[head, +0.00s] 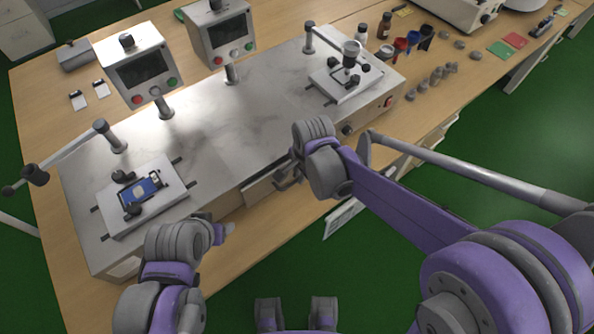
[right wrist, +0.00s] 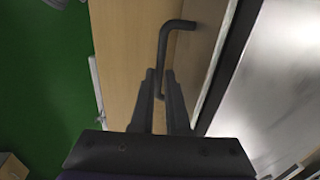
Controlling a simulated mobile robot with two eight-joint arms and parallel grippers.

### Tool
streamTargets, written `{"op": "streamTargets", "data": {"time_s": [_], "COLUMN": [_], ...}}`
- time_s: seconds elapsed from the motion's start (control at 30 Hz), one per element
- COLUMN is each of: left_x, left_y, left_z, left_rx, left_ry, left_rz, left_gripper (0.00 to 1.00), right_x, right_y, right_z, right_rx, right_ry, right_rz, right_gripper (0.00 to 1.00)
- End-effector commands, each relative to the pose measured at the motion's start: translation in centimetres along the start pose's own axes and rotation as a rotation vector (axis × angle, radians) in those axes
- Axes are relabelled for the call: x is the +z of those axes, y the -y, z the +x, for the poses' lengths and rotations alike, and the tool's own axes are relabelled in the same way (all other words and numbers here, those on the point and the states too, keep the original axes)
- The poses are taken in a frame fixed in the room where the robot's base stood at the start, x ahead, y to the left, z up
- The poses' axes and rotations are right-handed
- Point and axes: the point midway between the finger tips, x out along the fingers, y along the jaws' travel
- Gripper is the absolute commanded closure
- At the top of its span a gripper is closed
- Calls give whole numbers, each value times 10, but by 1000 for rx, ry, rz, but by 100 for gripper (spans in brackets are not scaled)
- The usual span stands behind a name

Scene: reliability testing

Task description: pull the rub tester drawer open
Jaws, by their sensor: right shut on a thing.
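The rub tester (head: 225,150) is a long metal-topped machine on the wooden table. Its drawer front (head: 262,187) shows as a grey panel low on the near side, partly hidden by my right arm. In the right wrist view the drawer handle (right wrist: 163,45) is a dark bent bar. My right gripper (head: 287,180) is at the drawer front; in the right wrist view its fingers (right wrist: 160,84) are shut on the handle. How far the drawer stands out is hard to tell. My left gripper (head: 222,231) is near the tester's front-left side, its fingers mostly hidden.
Bottles, cups and several grey weights (head: 437,75) stand on the table at the right. Green floor lies beyond the table's near edge.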

Motion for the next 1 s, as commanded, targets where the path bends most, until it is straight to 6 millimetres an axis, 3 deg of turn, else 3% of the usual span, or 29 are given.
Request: {"op": "streamTargets", "data": {"time_s": [0.4,0.53,0.73,1.0], "left_x": [-1,-3,-5,-5], "left_y": [0,0,0,0], "left_z": [-2,-4,-6,-6], "left_rx": [0,0,0,0], "left_ry": [-1,-2,-4,-4], "left_rz": [0,0,0,0], "left_gripper": [38,38,38,38], "right_x": [1,1,2,2], "right_y": [-95,-118,-138,-142], "right_z": [-18,-22,-26,-26], "right_rx": [1,0,0,0], "right_ry": [-1,-1,-1,0], "right_rz": [4,4,2,0], "right_gripper": [100,100,100,100]}}
